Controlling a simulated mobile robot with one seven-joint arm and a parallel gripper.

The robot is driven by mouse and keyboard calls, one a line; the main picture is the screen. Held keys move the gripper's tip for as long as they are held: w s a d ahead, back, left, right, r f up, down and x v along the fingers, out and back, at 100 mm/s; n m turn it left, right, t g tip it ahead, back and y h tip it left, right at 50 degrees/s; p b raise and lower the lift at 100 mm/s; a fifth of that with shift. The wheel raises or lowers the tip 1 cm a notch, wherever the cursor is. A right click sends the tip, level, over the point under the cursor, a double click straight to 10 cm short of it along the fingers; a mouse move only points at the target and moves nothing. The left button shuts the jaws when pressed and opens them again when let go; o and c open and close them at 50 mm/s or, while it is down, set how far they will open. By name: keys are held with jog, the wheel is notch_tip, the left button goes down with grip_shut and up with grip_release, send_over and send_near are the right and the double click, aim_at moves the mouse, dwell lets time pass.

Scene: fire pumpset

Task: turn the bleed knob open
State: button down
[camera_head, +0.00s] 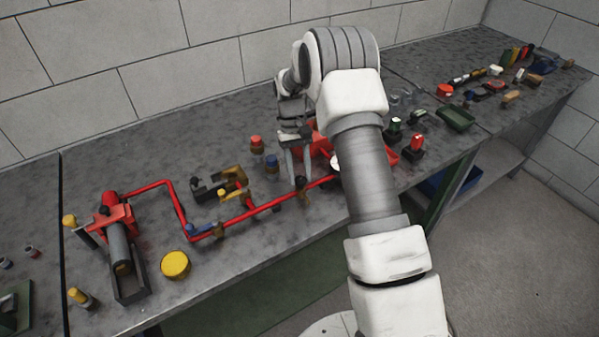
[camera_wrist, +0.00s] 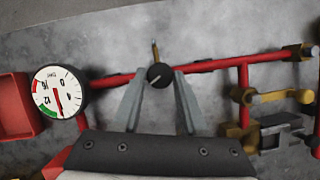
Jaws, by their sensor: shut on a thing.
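The bleed knob (camera_wrist: 158,75) is a small round black knob with a pale mark line, on the red pipe (camera_wrist: 208,65). A thin brass stem shows just beyond it in the wrist view. In the head view the knob (camera_head: 302,185) is small and dark, at my fingertips. My gripper (camera_wrist: 159,76) has one pale grey finger on each side of the knob and is shut on it. In the head view my gripper (camera_head: 298,180) reaches down to the pipe. The finger contact is too small to see exactly.
A round pressure gauge (camera_wrist: 60,92) stands left of the knob in the wrist view, beside a red box (camera_wrist: 12,105). Brass valve parts (camera_wrist: 272,96) lie to the right. A red and a blue capped part (camera_head: 257,144) stand near my gripper. Bare bench (camera_head: 120,165) lies further left.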

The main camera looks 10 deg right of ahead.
jog(key=shift+c, duration=2.2)
grip_release()
jog(key=v, duration=1.7)
jog(key=shift+r+p, duration=0.25)
jog(key=shift+p, duration=0.05)
